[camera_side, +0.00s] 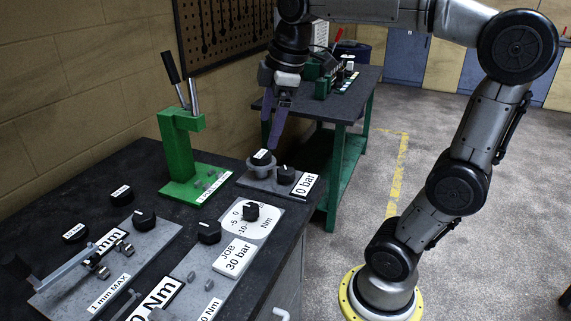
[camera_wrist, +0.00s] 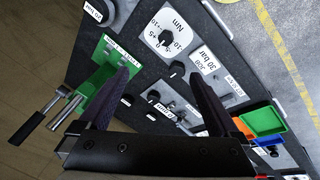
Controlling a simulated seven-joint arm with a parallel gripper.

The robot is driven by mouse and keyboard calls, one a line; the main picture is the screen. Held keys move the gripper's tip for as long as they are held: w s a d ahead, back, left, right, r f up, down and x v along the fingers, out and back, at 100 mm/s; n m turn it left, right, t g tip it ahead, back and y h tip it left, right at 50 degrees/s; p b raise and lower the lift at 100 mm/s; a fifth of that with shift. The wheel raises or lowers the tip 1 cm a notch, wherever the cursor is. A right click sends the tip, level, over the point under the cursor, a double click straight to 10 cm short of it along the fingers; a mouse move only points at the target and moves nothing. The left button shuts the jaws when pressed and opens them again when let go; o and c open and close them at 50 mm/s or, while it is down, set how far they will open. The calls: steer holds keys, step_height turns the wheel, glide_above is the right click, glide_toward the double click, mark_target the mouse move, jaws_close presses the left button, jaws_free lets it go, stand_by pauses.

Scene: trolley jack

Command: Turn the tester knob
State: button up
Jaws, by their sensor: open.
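A grey plate (camera_side: 270,183) at the bench's far right corner carries a black knob (camera_side: 286,174), a round black-topped piece (camera_side: 262,157) in a grey collar, and a "0 bar" label (camera_side: 305,185). No readable label names the tester knob, so I cannot tell for certain which knob it is. My gripper (camera_side: 271,142) points down above this plate, its fingers close over the round piece. In the wrist view my gripper (camera_wrist: 165,78) is open with nothing between its fingers. Ahead of it is a white Nm dial (camera_wrist: 168,37) with a black knob (camera_wrist: 166,38).
A green press (camera_side: 182,150) with upright levers stands left of my gripper. Several knobs and labelled plates, including "30 bar" (camera_side: 236,258), cover the near bench. A green side table (camera_side: 340,105) stands behind. Coloured trays (camera_wrist: 262,122) show right in the wrist view.

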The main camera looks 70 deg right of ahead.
steer(key=w+d+f+n+g, duration=0.1)
steer(key=w+d+f+g, duration=0.15)
steer(key=w+d, duration=0.45)
steer(key=m, duration=0.2)
glide_toward(286, 170)
steer(key=shift+g+y, duration=0.35)
steer(key=shift+y, duration=0.05)
steer(key=f, duration=0.9)
steer(key=shift+w+d, duration=0.3)
steer(key=shift+d, duration=0.05)
steer(key=c, duration=1.4)
